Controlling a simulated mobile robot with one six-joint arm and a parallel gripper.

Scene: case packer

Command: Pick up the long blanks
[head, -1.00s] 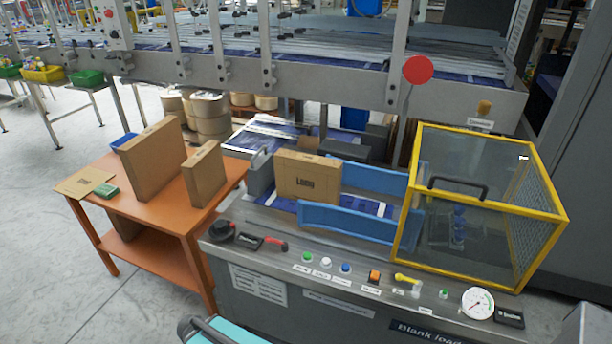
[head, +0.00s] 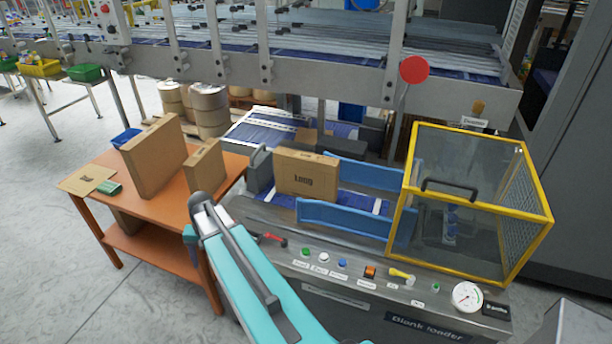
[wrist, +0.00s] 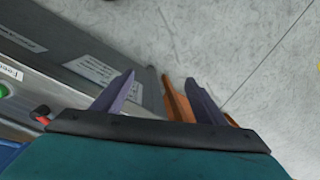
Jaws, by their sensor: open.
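A brown cardboard stack marked "Long" (head: 305,174) stands upright in the loader's infeed, between a grey end plate and blue side guides. On the orange table stand a larger brown stack (head: 153,158) and a smaller one (head: 205,172); no lettering is readable on either. My gripper (wrist: 160,95) is open and empty in the wrist view, with its two fingers apart. Below it are the floor, the loader's front and an orange table leg. In the head view my teal arm reaches up between table and loader; the fingers cannot be made out there.
The orange table (head: 135,205) also holds a flat brown sheet (head: 85,179), a green item (head: 109,188) and a blue bin (head: 125,137). Blue guides (head: 355,221) and a yellow-framed guard (head: 480,125) flank the infeed. Buttons and a red-handled lever (head: 272,238) line the loader's front.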

